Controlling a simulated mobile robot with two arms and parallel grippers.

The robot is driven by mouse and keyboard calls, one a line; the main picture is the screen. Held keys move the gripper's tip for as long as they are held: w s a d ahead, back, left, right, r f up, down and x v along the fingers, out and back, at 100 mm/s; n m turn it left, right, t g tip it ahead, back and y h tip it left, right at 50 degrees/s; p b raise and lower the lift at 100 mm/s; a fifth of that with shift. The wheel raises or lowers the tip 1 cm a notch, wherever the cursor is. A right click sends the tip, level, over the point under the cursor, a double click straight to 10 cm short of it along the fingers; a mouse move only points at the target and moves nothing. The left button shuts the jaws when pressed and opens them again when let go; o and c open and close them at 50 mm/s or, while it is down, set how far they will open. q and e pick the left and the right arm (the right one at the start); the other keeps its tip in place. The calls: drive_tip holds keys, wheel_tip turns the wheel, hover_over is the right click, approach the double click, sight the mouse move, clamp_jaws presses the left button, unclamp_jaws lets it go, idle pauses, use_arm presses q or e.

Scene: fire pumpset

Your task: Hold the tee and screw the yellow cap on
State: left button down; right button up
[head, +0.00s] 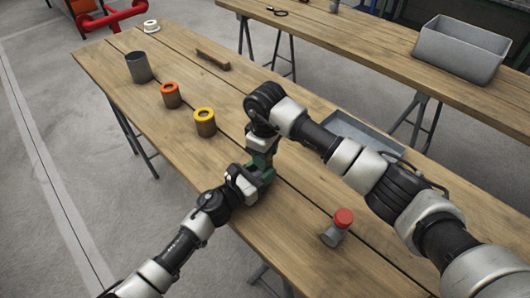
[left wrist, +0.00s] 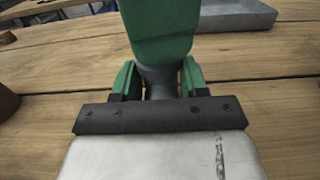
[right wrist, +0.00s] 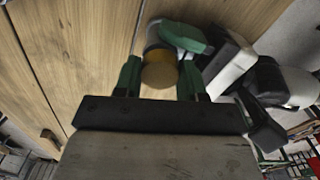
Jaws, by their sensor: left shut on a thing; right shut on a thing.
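My left gripper (head: 260,174) is shut on the grey tee, whose dark neck (left wrist: 160,80) shows between the green fingers in the left wrist view. My right gripper (head: 262,156) comes from above, its green finger covering the tee's upper part in that view. In the right wrist view, the right gripper (right wrist: 159,82) is shut on the yellow cap (right wrist: 160,74), seen as a dull ochre disc. The tee (right wrist: 155,36) shows right against it there. The cap looks in line with the tee; whether its thread has caught is hidden.
A yellow-ringed brown holder (head: 204,126), an orange-ringed one (head: 171,98) and a grey cup (head: 138,67) stand up-left. A wooden bar (head: 213,60) and shallow grey tray (head: 350,130) lie behind.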

drive_tip(key=o, duration=0.9)
drive_tip(key=shift+r, duration=2.25)
drive_tip(key=shift+c, duration=0.5)
